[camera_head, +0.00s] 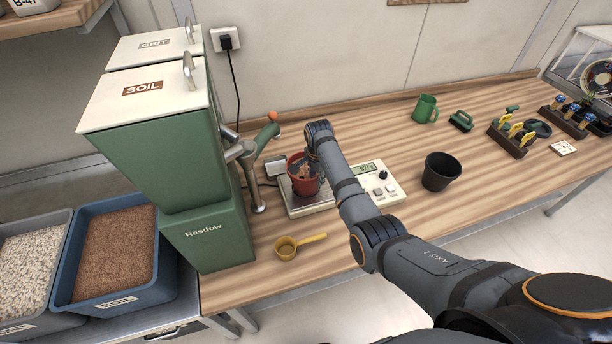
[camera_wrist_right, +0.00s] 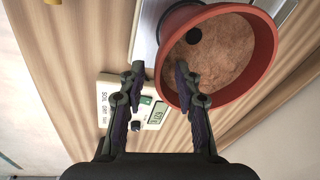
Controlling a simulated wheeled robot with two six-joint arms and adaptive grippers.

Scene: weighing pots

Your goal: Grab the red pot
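The red pot (camera_head: 304,187) stands upright on the scale (camera_head: 307,206) in the head view, partly hidden by my right arm. In the right wrist view the pot (camera_wrist_right: 262,60) is large, with its open top and brown inside facing the camera. My right gripper (camera_wrist_right: 160,78) is open, its two fingers spread apart. The near left part of the pot's rim lies between them in the picture. One fingertip overlaps the pot's opening and the other is outside. I cannot tell whether either finger touches the pot. My left gripper is not in view.
The green soil dispenser (camera_head: 150,140) stands left of the scale, its spout near the pot. A yellow scoop (camera_head: 287,247) lies in front.

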